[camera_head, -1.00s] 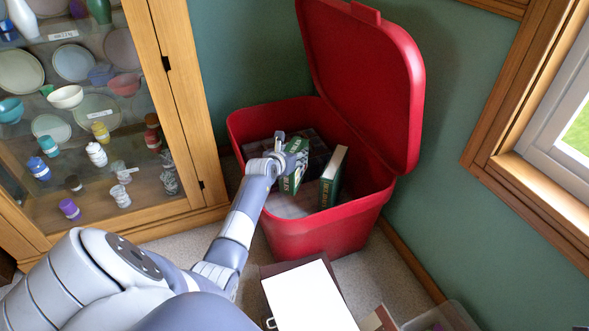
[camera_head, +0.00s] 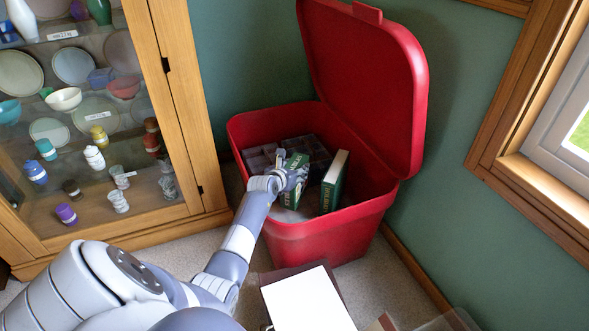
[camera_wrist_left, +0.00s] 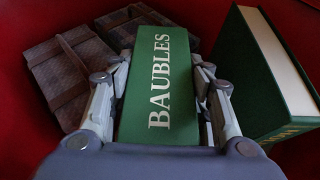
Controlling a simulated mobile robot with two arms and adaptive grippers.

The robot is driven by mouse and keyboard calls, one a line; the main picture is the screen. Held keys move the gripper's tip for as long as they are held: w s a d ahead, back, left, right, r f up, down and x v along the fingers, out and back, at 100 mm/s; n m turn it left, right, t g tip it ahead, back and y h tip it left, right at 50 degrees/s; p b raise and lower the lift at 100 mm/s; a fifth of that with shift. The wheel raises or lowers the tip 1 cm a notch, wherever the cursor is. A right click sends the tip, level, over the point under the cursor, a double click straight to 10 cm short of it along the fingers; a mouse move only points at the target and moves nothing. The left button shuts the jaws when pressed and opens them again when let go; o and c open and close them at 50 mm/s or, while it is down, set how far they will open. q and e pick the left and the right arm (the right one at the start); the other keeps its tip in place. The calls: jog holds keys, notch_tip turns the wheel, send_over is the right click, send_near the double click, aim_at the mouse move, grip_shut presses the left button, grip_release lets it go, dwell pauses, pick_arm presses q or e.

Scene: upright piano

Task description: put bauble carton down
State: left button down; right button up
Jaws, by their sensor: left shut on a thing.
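The bauble carton (camera_wrist_left: 162,85) is a green box with "BAUBLES" in white letters. In the left wrist view it sits between the two fingers of my left gripper (camera_wrist_left: 160,100), which is shut on it. In the head view the carton (camera_head: 296,175) is inside the red bin (camera_head: 325,235), partly hidden by my left gripper (camera_head: 288,178). I cannot tell whether its underside touches what lies below. My right gripper is not in view.
Brown strapped boxes (camera_wrist_left: 75,75) lie to the left and behind. The bin's red lid (camera_head: 365,80) is open. A glass cabinet (camera_head: 170,110) stands left.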

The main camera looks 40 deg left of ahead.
pick_arm(q)
jog(key=shift+f, duration=0.2)
jog(key=c, duration=1.2)
grip_release()
jog(key=o, duration=0.4)
jog(key=shift+c, duration=0.2)
